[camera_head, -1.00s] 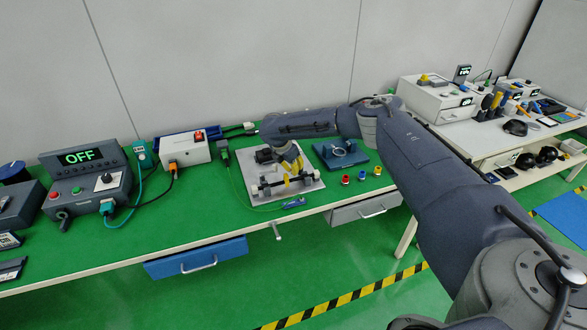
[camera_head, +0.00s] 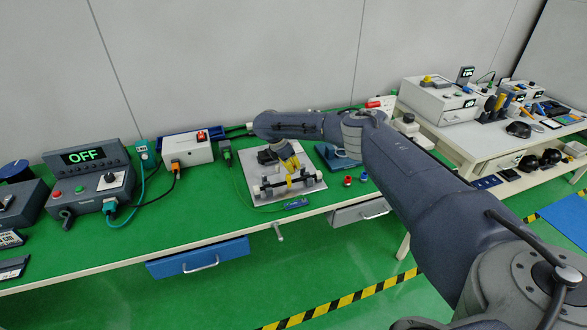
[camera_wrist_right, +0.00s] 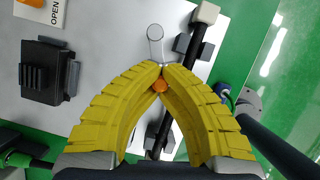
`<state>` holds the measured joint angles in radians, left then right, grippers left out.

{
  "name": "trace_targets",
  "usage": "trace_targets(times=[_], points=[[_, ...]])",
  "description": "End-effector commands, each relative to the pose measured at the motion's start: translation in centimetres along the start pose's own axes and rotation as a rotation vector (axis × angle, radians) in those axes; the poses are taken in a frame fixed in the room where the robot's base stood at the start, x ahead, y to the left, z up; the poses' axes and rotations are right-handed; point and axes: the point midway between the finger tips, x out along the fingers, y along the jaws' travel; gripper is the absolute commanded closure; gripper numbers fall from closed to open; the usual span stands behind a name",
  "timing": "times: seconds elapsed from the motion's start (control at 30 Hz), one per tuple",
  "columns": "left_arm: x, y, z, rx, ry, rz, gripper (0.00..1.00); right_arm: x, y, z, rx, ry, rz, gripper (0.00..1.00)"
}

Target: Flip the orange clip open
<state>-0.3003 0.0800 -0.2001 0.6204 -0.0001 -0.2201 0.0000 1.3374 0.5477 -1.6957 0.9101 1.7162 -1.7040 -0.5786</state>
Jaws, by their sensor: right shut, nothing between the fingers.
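The orange clip (camera_wrist_right: 159,86) shows as a small rounded orange piece just behind the meeting fingertips in the right wrist view, partly framed by the fingers. I cannot tell whether they touch it or how the clip is turned. It sits by a black rod with light end caps (camera_wrist_right: 205,45) over a light grey plate (camera_wrist_right: 110,95). My right gripper (camera_wrist_right: 161,68) has yellow ribbed fingers, shut with tips together and empty. In the head view the right gripper (camera_head: 292,166) points down over the rod on the plate. My left gripper is not in view.
A black ribbed block (camera_wrist_right: 47,72) and an OPEN label (camera_wrist_right: 55,17) lie on the plate. A white box (camera_head: 187,151) stands left.

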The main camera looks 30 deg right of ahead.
Motion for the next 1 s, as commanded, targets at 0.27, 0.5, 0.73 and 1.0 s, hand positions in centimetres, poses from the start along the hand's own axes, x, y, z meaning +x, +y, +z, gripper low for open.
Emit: trace_targets(times=[0.27, 0.5, 0.73, 1.0], points=[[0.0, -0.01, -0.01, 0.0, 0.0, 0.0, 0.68, 0.04, 0.01, 0.58, 0.01, -0.008, -0.003, 1.0], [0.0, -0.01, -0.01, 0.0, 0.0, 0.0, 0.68, 0.07, -0.01, 0.53, 0.009, -0.007, -0.003, 0.77], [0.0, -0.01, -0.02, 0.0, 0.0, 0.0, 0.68, 0.05, -0.01, 0.3, 0.007, -0.004, -0.003, 0.62], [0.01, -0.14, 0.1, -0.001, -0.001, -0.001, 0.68, -0.63, 0.04, 0.19, 0.007, -0.002, -0.001, 0.62]])
